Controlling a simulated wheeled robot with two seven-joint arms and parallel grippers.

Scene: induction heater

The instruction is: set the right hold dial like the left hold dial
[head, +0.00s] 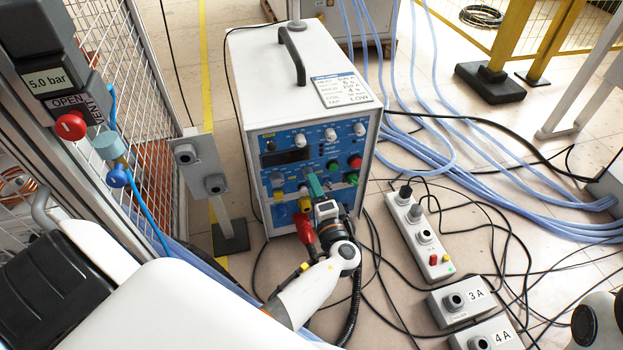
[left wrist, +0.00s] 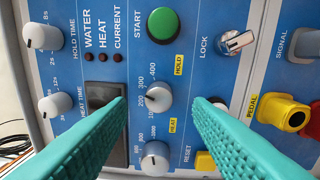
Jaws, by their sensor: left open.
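In the left wrist view, a grey dial with a yellow HOLD tag (left wrist: 158,97) sits on the blue panel, its scale marked 100 to 400. Its pointer is towards the 200 side; the exact setting is unclear. My left gripper (left wrist: 160,101) is open, one teal finger on each side of this dial; contact cannot be told. A HOLD TIME dial (left wrist: 43,37) is at the upper left. In the head view, the left gripper (head: 331,184) covers part of the panel (head: 262,160). I cannot tell for sure which dial is the left hold dial. My right gripper is not in view.
A HEAT dial (left wrist: 155,157), a green START button (left wrist: 165,26), a LOCK key switch (left wrist: 236,41) and a yellow PEDAL plug (left wrist: 283,112) crowd the dial. A grey post (head: 198,165) stands left of the heater (head: 240,90). Cables and a power strip (head: 420,240) lie right.

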